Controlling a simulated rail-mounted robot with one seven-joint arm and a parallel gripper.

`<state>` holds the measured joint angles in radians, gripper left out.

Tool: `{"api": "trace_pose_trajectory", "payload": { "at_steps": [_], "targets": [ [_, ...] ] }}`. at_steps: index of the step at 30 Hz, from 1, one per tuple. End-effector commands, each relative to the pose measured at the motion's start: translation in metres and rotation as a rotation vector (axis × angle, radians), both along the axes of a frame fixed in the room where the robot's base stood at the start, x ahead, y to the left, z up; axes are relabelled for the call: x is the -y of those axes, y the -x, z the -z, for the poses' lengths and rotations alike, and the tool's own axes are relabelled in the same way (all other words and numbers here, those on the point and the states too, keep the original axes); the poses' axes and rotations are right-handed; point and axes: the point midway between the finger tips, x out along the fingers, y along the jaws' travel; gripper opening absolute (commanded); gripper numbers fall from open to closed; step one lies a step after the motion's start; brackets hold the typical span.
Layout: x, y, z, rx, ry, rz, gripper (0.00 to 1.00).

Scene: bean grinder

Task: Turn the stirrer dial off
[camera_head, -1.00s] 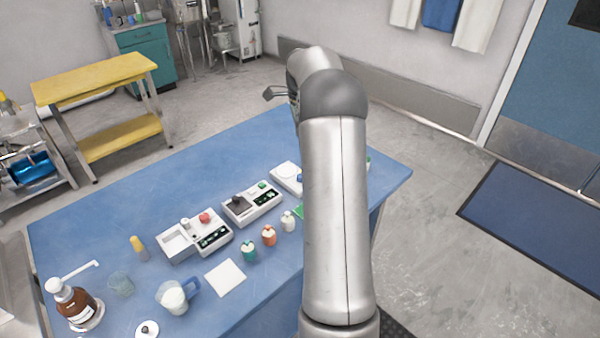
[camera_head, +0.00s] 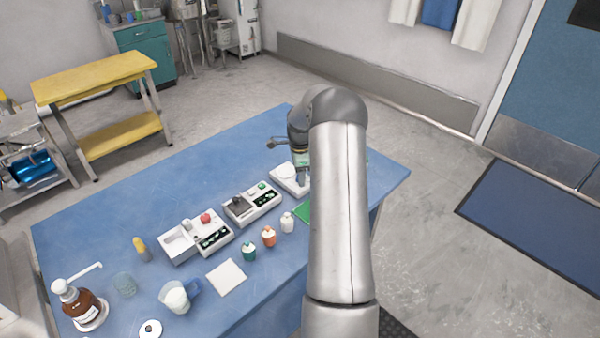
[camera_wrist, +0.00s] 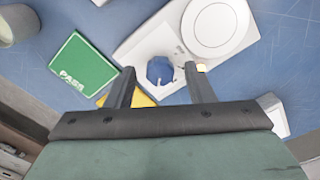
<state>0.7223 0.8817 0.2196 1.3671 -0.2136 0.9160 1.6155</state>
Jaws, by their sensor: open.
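The stirrer (camera_wrist: 150,48) is a white device with a round white plate (camera_wrist: 216,25) and a blue dial (camera_wrist: 160,70). In the wrist view the blue dial lies between and just beyond the two fingertips of my gripper (camera_wrist: 160,75). The fingers are apart, one on each side of the dial, with nothing held. I cannot tell whether they touch it. In the head view the stirrer (camera_head: 285,178) sits at the right of the row of devices on the blue table, and my arm partly covers it and hides the dial.
A green card marked PASS (camera_wrist: 83,65) lies left of the stirrer in the wrist view. A yellow item (camera_wrist: 140,100) shows behind the left finger. Two other white devices (camera_head: 252,204) and small bottles (camera_head: 268,237) stand nearby on the blue table (camera_head: 120,205).

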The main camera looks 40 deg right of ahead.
Motion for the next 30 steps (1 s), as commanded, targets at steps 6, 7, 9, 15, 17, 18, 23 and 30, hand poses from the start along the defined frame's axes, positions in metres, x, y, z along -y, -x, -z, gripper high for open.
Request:
{"api": "trace_pose_trajectory", "payload": {
  "at_steps": [6, 7, 9, 15, 17, 18, 23, 30],
  "targets": [
    [0.0000, -0.0001, -0.0002, 0.000, 0.000, 0.000, 0.29],
    [0.0000, -0.0001, -0.0003, 0.000, 0.000, 0.000, 0.21],
    [0.0000, -0.0001, -0.0003, 0.000, 0.000, 0.000, 0.04],
    [-0.0001, -0.0002, -0.0004, 0.000, 0.000, -0.005, 0.04],
    [-0.0002, -0.0003, -0.0002, 0.000, 0.000, -0.013, 0.04],
    [-0.0003, -0.0004, 0.0000, 0.001, 0.000, -0.022, 0.04],
    [-0.0001, -0.0006, 0.0005, 0.001, 0.002, -0.084, 0.04],
    [0.0003, -0.0009, 0.0012, 0.002, 0.002, -0.261, 0.04]
  ]
}}
